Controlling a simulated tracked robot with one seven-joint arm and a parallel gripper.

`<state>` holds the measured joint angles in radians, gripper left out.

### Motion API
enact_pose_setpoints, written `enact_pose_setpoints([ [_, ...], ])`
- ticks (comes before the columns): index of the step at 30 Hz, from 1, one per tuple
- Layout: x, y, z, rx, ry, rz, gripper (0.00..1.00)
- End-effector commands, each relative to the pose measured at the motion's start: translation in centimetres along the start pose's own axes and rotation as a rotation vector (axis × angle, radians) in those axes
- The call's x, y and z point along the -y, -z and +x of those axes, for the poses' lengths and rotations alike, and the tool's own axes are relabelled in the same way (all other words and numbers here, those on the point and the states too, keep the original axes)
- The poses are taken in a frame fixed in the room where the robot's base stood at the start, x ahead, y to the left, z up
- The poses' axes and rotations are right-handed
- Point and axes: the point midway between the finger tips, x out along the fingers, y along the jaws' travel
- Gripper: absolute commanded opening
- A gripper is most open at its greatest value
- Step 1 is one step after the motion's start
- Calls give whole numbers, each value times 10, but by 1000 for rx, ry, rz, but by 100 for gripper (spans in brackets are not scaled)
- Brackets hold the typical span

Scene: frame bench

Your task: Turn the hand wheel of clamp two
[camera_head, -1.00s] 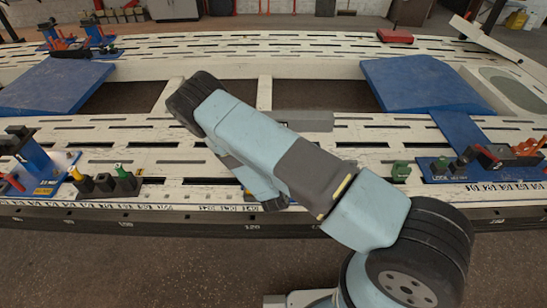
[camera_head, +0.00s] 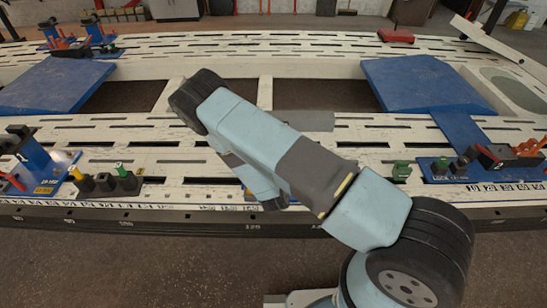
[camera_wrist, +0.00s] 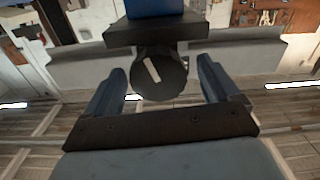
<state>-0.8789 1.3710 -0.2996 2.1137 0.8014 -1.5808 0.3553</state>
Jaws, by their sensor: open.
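In the wrist view, a dark round hand wheel (camera_wrist: 173,82) with a pale bar-shaped mark on its face hangs under a dark block (camera_wrist: 155,31) with a blue part (camera_wrist: 155,8) above it. My gripper (camera_wrist: 163,78) is open, with one finger on each side of the wheel. Narrow gaps show beside it, and I cannot tell how deep the wheel sits between the fingers. I see no number on this clamp. In the head view my own arm hides the gripper and the wheel.
A slotted pale bench (camera_head: 200,130) spans the head view. A blue clamp (camera_head: 35,155) stands at left beside small black blocks (camera_head: 104,182). More fittings stand on a blue plate (camera_head: 460,135) at right. A grey bar (camera_head: 312,122) shows behind my arm.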

Motion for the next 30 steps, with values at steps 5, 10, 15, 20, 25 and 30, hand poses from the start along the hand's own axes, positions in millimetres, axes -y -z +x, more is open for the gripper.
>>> enact_pose_setpoints([
  [5,-1,0,0,-1,-1,-1,88],
  [10,0,0,-13,2,0,-2,88],
  [15,0,-1,-43,2,1,-2,88],
  [20,0,-1,-75,3,0,-3,88],
  [25,0,-1,-106,2,1,-2,88],
  [30,0,-2,-127,1,0,-2,88],
])
